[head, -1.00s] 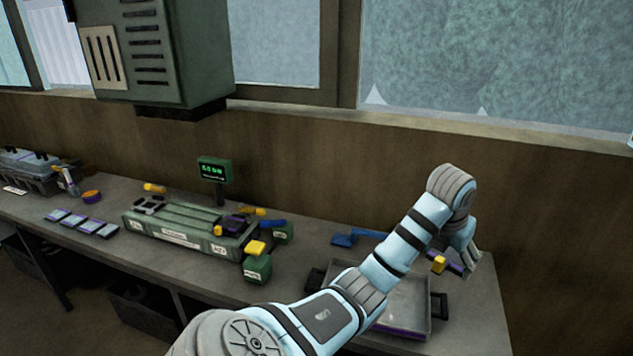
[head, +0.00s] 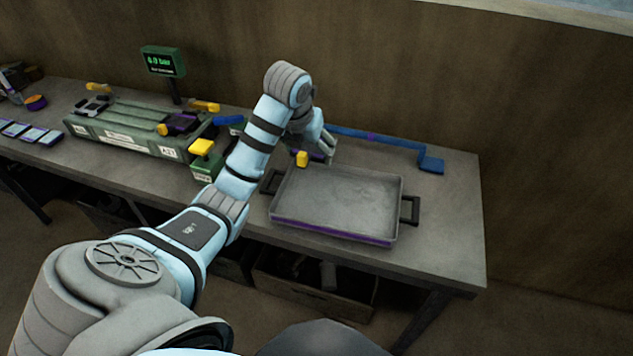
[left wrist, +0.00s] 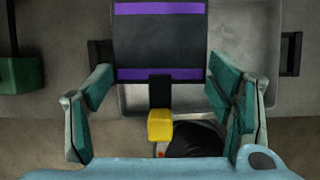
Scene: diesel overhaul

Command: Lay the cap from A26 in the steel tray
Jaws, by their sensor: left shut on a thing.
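My left gripper (head: 326,148) is over the back left of the steel tray (head: 352,200). It is shut on a black cap with purple bands and a yellow tab (head: 302,158). In the left wrist view, the teal fingers press on both sides of the cap (left wrist: 160,45), and its yellow tab points down the picture. The cap is above the tray (left wrist: 250,90); I cannot tell whether it touches it. In the head view the gripper hides most of the cap. The tray looks empty otherwise, with black side handles. My right gripper is not in view.
A green rig (head: 130,130) with yellow and purple parts and a display (head: 162,62) stands left of the tray. A blue bent tool (head: 385,140) lies behind the tray. Flat pads (head: 30,133) lie far left. Bare bench is free right of the tray.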

